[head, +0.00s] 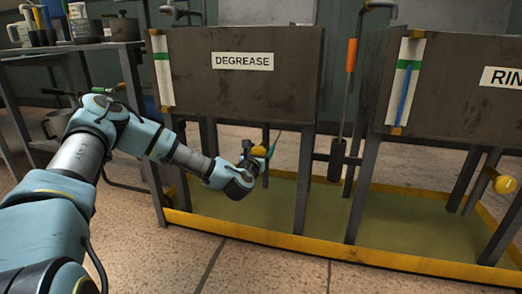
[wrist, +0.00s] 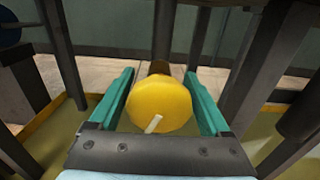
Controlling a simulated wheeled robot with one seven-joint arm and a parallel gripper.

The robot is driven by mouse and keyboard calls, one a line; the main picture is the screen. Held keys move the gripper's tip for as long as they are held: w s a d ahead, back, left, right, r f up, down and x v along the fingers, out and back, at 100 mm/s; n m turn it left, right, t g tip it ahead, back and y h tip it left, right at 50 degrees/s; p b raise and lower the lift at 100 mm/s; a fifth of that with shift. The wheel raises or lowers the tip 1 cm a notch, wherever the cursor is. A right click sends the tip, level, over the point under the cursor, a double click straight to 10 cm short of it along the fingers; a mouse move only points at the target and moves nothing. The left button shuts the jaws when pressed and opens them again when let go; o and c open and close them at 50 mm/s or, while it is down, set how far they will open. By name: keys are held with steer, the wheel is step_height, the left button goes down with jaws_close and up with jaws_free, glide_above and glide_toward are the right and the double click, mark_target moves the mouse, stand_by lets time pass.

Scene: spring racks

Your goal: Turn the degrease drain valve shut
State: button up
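The DEGREASE tank (head: 240,85) is a dark box on legs, left of centre in the head view. Its drain valve is a round yellow knob (wrist: 158,104) on a brown stem, with a short pale slanted mark low on its face. The knob also shows below the tank in the head view (head: 258,150), partly covered by my gripper. My gripper (wrist: 160,90) has its teal fingers one on each side of the knob. Narrow gaps seem to show between the knob and the fingers. The fingers look open around it; contact is hard to judge.
A second tank (head: 450,95) stands to the right, with another yellow knob (head: 504,184) below it. An orange-handled tool (head: 350,60) hangs between the tanks. Tank legs stand on both sides of my gripper. A yellow-edged tray (head: 340,248) lies underneath. A shelf (head: 75,47) stands left.

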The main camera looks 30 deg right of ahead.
steer(key=c, duration=0.9)
